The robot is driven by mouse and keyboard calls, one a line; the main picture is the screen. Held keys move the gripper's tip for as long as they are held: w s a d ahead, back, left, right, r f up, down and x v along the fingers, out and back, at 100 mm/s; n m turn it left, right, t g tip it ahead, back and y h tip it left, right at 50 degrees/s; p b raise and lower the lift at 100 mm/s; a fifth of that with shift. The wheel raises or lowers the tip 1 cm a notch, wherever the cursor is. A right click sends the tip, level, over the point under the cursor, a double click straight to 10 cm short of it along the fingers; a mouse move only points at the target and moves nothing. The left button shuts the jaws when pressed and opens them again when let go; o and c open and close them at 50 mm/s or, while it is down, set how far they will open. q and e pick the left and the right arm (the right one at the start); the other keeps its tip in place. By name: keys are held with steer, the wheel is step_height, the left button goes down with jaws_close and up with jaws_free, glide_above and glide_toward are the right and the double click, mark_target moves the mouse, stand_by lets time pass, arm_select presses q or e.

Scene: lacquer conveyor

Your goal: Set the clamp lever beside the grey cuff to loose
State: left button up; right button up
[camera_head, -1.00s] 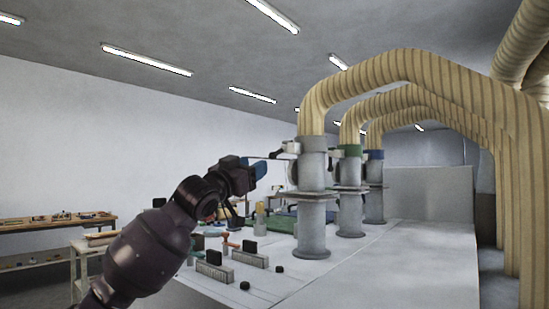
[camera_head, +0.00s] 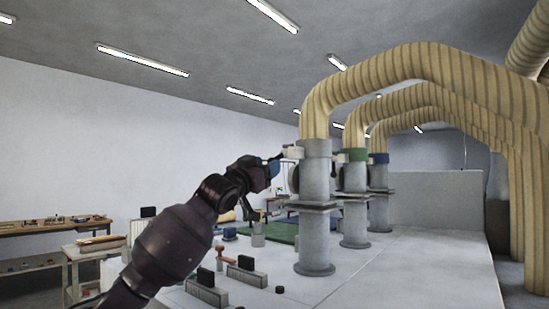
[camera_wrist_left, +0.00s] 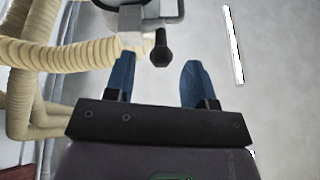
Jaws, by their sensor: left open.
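The grey cuff (camera_head: 316,148) is around the top of the nearest grey pipe, below a ribbed yellow hose. The clamp beside it shows a pale block (camera_head: 292,152) on the cuff's left side. In the left wrist view the black clamp lever (camera_wrist_left: 160,48) sticks out from the pale block (camera_wrist_left: 131,41), its knob end pointing toward my gripper. My left gripper (camera_head: 277,167) is just left of the clamp and open. In the left wrist view its blue fingers (camera_wrist_left: 157,60) stand on either side of the lever's end, with gaps showing. Contact cannot be told.
Two more pipes stand behind, with a green cuff (camera_head: 352,154) and a blue cuff (camera_head: 379,158). The white table (camera_head: 400,265) holds several small fixtures at the left and is bare at the right. A wooden bench (camera_head: 45,230) stands at the far left.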

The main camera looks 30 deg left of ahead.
mark_target(280, 157)
arm_select(q)
steer(key=p+x, duration=0.1)
steer(key=x, duration=0.2)
steer(key=shift+w+r, duration=0.2)
steer(key=shift+w, duration=0.05)
steer(key=shift+w+r, duration=0.1)
steer(key=shift+w, duration=0.4)
arm_select(e)
steer(key=shift+w+a+r, duration=0.1)
steer(key=shift+w+r, duration=0.15)
steer(key=shift+r, duration=0.25)
steer(key=shift+w+r, duration=0.2)
steer(key=shift+r, duration=0.3)
arm_select(q)
steer(key=shift+c, duration=0.2)
arm_select(e)
steer(key=shift+s+f, duration=0.15)
arm_select(q)
steer(key=c, duration=0.7)
jaws_close()
arm_select(e)
steer(key=shift+s+f, duration=0.1)
steer(key=shift+s, duration=0.15)
